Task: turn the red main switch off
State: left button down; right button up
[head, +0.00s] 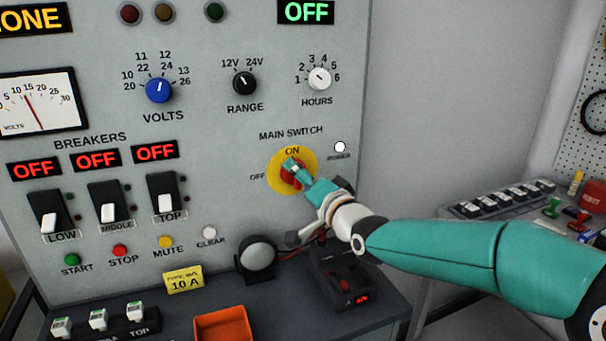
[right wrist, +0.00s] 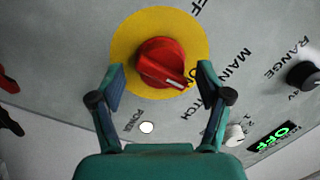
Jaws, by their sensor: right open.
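The red main switch knob (right wrist: 160,60) sits on a round yellow plate (right wrist: 125,45) on the grey panel. Its white pointer mark lies toward the ON label, at the lower right of the knob in the right wrist view. In the head view the yellow plate (head: 276,182) has ON at its top and OFF at its left; my gripper partly hides the red knob. My right gripper (right wrist: 160,75) is open, with one finger on each side of the knob and a gap showing on both sides. The right gripper (head: 298,172) also covers the knob in the head view. My left gripper is not in view.
Right of the switch is a white POWER lamp (head: 340,147). RANGE (head: 245,83) and HOURS (head: 319,79) knobs sit above. Breakers (head: 108,204) are at the left, all with red OFF signs. A round black device (head: 257,254) and an orange tray (head: 222,325) stand below.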

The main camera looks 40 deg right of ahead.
jog(key=shift+w, duration=0.3)
